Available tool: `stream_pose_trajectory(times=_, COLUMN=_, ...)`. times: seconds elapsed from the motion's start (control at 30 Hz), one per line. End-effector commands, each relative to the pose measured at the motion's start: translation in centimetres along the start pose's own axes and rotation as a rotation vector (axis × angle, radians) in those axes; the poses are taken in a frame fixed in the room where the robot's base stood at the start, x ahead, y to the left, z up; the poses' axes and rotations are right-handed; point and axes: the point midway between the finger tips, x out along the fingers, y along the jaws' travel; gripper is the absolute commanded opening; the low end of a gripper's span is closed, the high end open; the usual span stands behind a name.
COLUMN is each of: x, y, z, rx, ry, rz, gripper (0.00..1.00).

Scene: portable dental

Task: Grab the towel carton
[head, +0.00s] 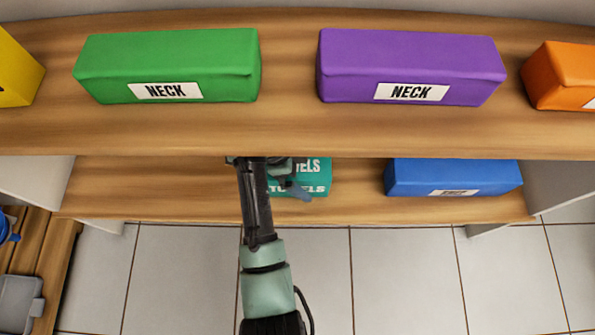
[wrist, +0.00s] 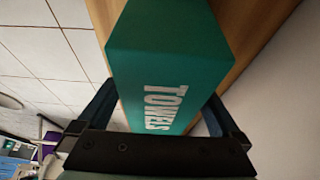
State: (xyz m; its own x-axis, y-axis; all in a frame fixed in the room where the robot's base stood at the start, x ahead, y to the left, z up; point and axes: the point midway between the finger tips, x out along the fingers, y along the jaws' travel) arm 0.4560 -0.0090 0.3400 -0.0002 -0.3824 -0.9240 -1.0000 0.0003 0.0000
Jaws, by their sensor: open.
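The towel carton (head: 317,178) is a teal box with white "TOWELS" lettering on the lower shelf. The upper shelf hides its back part and my arm hides its left part in the head view. In the wrist view the carton (wrist: 165,55) fills the middle, its lettered face close to my gripper's palm. My gripper (wrist: 160,108) is open, with one dark finger on each side of the carton's near end. I cannot tell whether either finger touches it. In the head view my gripper (head: 285,180) is at the carton, partly under the upper shelf's edge.
The upper shelf (head: 300,133) overhangs the lower shelf (head: 150,195). It carries a green NECK box (head: 165,60), a purple NECK box (head: 410,60), a yellow box (head: 15,75) and an orange box (head: 560,75). A blue box (head: 450,175) sits right of the carton.

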Motion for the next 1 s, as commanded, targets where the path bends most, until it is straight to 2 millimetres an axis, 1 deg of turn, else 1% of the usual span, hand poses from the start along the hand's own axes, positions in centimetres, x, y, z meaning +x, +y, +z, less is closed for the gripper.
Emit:
stream_pose_trajectory(times=0.63, x=0.46, y=0.0, z=0.22, rx=0.0, ry=0.0, rz=0.0, gripper=1.0)
stream_pose_trajectory(times=0.77, x=0.46, y=0.01, z=0.22, rx=0.0, ry=0.0, rz=0.0, gripper=0.77)
stream_pose_trajectory(times=0.8, x=0.46, y=0.01, z=0.22, rx=0.0, ry=0.0, rz=0.0, gripper=0.69)
stream_pose_trajectory(times=0.87, x=0.46, y=0.01, z=0.22, rx=0.0, ry=0.0, rz=0.0, gripper=0.59)
stream_pose_trajectory(times=0.9, x=0.46, y=0.01, z=0.22, rx=0.0, ry=0.0, rz=0.0, gripper=0.51)
stream_pose_trajectory(times=0.97, x=0.46, y=0.01, z=0.22, rx=0.0, ry=0.0, rz=0.0, gripper=0.41)
stream_pose_trajectory(times=1.0, x=0.46, y=0.01, z=0.22, rx=0.0, ry=0.0, rz=0.0, gripper=0.33)
